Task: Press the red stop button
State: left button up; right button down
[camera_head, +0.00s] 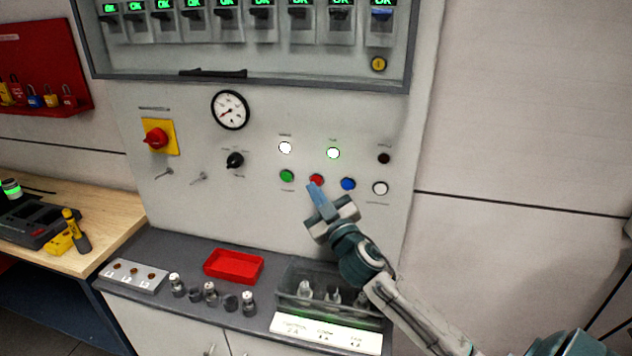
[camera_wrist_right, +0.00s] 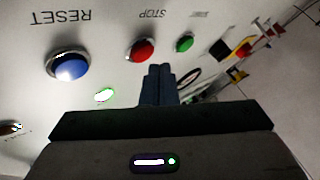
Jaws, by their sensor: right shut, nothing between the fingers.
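The red stop button (camera_head: 317,180) sits on the pale panel in a row between a green button (camera_head: 287,176) and a blue button (camera_head: 348,184). In the right wrist view the red button (camera_wrist_right: 142,50) shows under the word STOP, upside down. My right gripper (camera_head: 314,188) is shut and empty, its blue fingertips just below the red button in the head view. In the wrist view the fingertips (camera_wrist_right: 159,70) point toward the panel close to the red button; I cannot tell whether they touch. My left gripper is not in view.
A white button (camera_head: 380,188) ends the row. Lit lamps (camera_head: 333,153) sit above. A red and yellow rotary switch (camera_head: 156,138), black knob (camera_head: 235,160) and gauge (camera_head: 230,110) are to the left. A red tray (camera_head: 233,266) and a clear bin stand on the ledge below.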

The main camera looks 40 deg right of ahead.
jog(key=shift+w+d, duration=0.1)
jog(key=shift+d, duration=0.05)
dwell(0.8)
jog(key=shift+w+d, duration=0.2)
jog(key=shift+w+d+b, duration=0.2)
jog(key=shift+d+b, duration=0.1)
jog(key=shift+b, duration=0.2)
dwell(0.5)
jog(key=shift+a, duration=0.1)
jog(key=shift+s+a, duration=0.5)
jog(key=shift+a, duration=0.05)
dwell(0.4)
jog(key=s+a+p, duration=0.1)
jog(key=s+a, duration=0.2)
jog(key=shift+s+a, duration=0.15)
jog(key=shift+a, duration=0.25)
jog(key=shift+f, duration=0.1)
dwell(0.7)
